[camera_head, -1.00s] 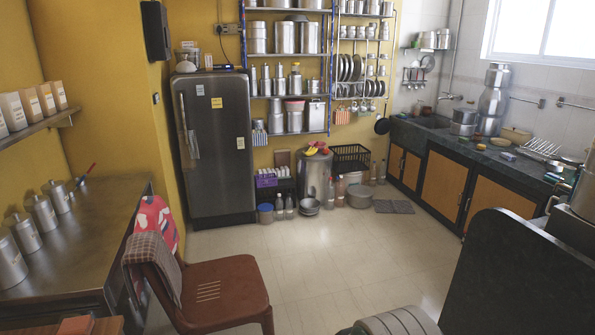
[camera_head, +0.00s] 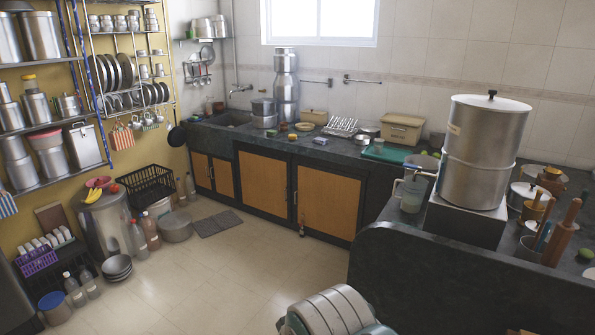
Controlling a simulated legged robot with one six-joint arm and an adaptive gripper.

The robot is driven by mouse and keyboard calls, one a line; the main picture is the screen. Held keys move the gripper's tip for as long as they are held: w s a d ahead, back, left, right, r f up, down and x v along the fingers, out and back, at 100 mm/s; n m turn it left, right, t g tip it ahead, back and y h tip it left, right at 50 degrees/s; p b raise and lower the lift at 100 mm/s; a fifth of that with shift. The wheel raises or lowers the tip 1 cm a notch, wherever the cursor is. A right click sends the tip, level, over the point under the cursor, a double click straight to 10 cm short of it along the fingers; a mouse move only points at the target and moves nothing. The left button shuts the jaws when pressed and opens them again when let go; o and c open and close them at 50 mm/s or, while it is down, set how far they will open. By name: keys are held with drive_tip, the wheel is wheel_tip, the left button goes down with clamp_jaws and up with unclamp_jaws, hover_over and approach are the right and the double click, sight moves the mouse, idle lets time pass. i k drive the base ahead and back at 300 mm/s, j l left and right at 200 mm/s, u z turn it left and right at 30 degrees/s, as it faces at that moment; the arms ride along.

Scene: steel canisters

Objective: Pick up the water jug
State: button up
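A small translucent greenish jug (camera_head: 411,195) stands upright on the dark counter at the right, with its handle on its left side. It is just left of a large steel canister (camera_head: 482,150) on a raised block, whose spout reaches toward the jug's top. This jug is the thing that best fits the water jug; its contents cannot be made out.
A dark counter wall (camera_head: 450,270) with a rounded corner fronts the right side. A green board (camera_head: 385,152) and a beige box (camera_head: 402,129) are behind the jug. Rolling pins (camera_head: 563,232) stand at right. The tiled floor (camera_head: 205,275) is open at centre-left; bottles and pots line the left wall.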

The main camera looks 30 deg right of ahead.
sight(414, 193)
drive_tip(key=i+z, duration=0.1)
drive_tip(key=i, duration=0.65)
drive_tip(key=i+j+z, duration=0.1)
drive_tip(key=i, duration=0.7)
drive_tip(key=i+z, duration=0.4)
drive_tip(key=i+j+z, duration=0.15)
drive_tip(key=z, duration=0.3)
drive_tip(key=i+j+z, duration=0.2)
drive_tip(key=z, duration=0.2)
drive_tip(key=i+j+z, duration=0.15)
drive_tip(key=z, duration=0.35)
drive_tip(key=i+j+z, duration=0.3)
drive_tip(key=z, duration=0.2)
drive_tip(key=i+j+z, duration=0.2)
drive_tip(key=j+z, duration=0.25)
drive_tip(key=i+j+z, duration=0.2)
drive_tip(key=i, duration=0.4)
